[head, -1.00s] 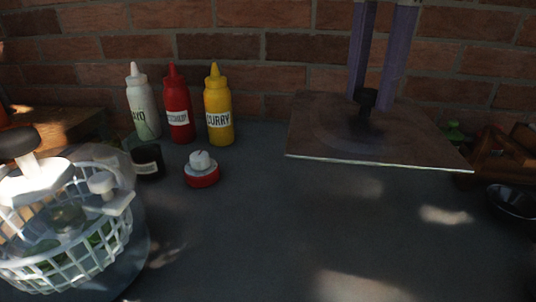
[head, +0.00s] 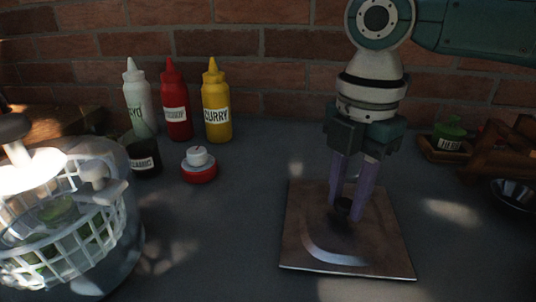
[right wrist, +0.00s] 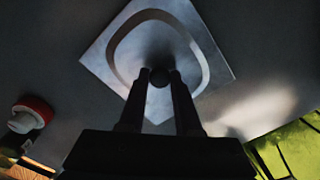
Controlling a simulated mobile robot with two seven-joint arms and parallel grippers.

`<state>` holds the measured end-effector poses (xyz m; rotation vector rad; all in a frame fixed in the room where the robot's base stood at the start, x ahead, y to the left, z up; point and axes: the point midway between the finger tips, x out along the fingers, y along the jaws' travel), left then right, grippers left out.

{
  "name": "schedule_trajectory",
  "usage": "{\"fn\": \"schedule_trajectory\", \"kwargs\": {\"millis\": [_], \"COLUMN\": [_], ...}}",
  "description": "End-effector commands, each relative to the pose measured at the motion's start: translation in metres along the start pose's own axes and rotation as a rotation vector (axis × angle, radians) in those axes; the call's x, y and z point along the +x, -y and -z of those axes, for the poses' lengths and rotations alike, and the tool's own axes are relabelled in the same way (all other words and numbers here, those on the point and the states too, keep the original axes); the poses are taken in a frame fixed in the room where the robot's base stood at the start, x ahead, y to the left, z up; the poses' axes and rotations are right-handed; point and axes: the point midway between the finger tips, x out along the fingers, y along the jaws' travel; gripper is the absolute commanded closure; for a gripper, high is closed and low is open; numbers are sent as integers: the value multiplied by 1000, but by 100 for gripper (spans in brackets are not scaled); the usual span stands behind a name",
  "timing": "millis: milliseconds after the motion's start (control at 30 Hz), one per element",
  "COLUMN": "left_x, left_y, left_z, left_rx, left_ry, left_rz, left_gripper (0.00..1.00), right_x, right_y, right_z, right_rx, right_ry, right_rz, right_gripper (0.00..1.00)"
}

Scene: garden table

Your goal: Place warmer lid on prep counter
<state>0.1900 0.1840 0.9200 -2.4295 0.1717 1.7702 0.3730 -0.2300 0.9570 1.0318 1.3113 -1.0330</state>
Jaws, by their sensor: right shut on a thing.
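The warmer lid (head: 305,215) is a flat square metal plate with a rounded raised band and a dark knob in its middle. In the head view it is low over the grey counter (head: 230,235) at centre right; I cannot tell whether it touches the surface. My right gripper (head: 348,207) points down and is shut on the lid's knob. In the right wrist view the lid (right wrist: 110,60) lies beyond the fingers (right wrist: 160,80), which hold the dark knob. My left gripper is not in view.
Mayo (head: 138,100), ketchup (head: 175,105) and curry (head: 216,105) bottles stand by the brick wall. A red-and-white timer-like object (head: 199,168) and dark jar (head: 143,158) are in front. A white wire basket (head: 70,250) is at left, a dark bowl (head: 515,195) at far right. The counter's middle is clear.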

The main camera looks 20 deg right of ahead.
Motion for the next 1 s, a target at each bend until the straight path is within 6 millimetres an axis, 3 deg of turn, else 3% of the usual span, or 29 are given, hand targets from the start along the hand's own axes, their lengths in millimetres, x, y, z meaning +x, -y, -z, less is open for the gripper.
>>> {"fn": "schedule_trajectory", "kwargs": {"millis": [233,267,500,833,1000], "left_x": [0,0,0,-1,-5], "left_y": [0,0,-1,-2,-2], "left_z": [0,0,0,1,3], "left_rx": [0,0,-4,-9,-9], "left_ry": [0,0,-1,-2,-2], "left_rz": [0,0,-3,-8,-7], "left_gripper": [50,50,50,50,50], "right_x": [2,2,2,-3,-30], "right_y": [0,0,0,0,-1], "right_z": [0,0,0,0,0], "right_rx": [0,0,0,0,0], "right_ry": [0,0,0,0,1], "right_rz": [-1,0,0,-2,-5], "right_gripper": [100,66,39,38,38]}}
